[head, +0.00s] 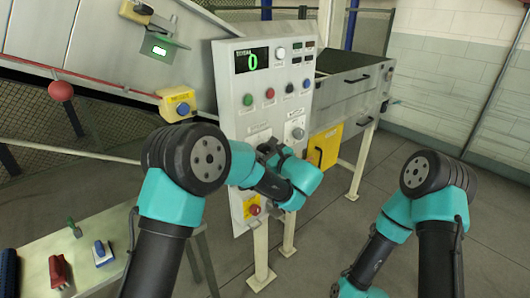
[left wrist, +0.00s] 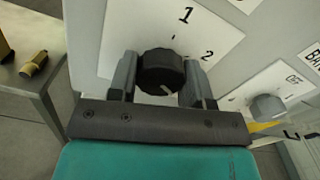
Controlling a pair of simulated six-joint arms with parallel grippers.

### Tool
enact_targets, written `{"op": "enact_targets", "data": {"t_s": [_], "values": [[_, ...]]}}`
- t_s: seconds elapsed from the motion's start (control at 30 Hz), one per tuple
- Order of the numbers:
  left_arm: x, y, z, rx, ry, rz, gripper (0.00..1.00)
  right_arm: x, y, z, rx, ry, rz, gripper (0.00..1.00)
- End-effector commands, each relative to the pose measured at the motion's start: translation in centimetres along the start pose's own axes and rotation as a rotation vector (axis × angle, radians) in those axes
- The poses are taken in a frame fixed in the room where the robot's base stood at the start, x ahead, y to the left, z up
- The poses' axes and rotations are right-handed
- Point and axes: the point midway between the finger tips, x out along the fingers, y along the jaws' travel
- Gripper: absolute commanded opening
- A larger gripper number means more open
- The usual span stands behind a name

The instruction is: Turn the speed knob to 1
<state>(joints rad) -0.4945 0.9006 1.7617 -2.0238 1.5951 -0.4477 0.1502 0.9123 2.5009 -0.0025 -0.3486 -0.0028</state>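The control panel (head: 262,100) stands ahead, with a display (head: 252,60) reading a green 0. The speed knob (left wrist: 160,72) is black and round, on a white plate (left wrist: 150,35) marked 1 and 2. Its pale pointer mark faces down in the left wrist view, away from the 1. My left gripper (head: 268,150) is at the panel's lower left; it also shows in the left wrist view (left wrist: 159,80). Its fingers are on both sides of the knob and appear to touch it. In the head view the gripper hides the knob.
A grey knob (left wrist: 267,108) with an "OFF" label sits to the right on the panel. Coloured buttons (head: 269,94) are above. A red emergency button (head: 254,210) is below. A yellow box (head: 178,105) is at left. Floor at right is clear.

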Motion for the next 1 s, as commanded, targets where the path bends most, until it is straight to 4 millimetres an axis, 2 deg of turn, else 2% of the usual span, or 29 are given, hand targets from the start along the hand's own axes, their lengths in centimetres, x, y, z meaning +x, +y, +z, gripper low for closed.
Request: {"op": "enact_targets", "data": {"t_s": [0.03, 0.2, 0.67, 1.0], "values": [[-0.01, 0.00, 0.00, 0.000, 0.000, 0.000, 0.38, 0.00, 0.00, 0.00, 0.000, 0.000, 0.000, 0.43], [-0.02, 0.00, 0.00, 0.000, 0.000, 0.000, 0.22, 0.00, 0.00, 0.00, 0.000, 0.000, 0.000, 0.43], [-0.02, -0.01, 0.00, -0.073, 0.000, 0.000, 0.22, 0.00, 0.00, 0.00, 0.000, 0.000, 0.000, 0.43], [-0.03, -0.03, 0.00, -0.302, 0.000, 0.000, 0.22, 0.00, 0.00, 0.00, 0.000, 0.000, 0.000, 0.43]]}}
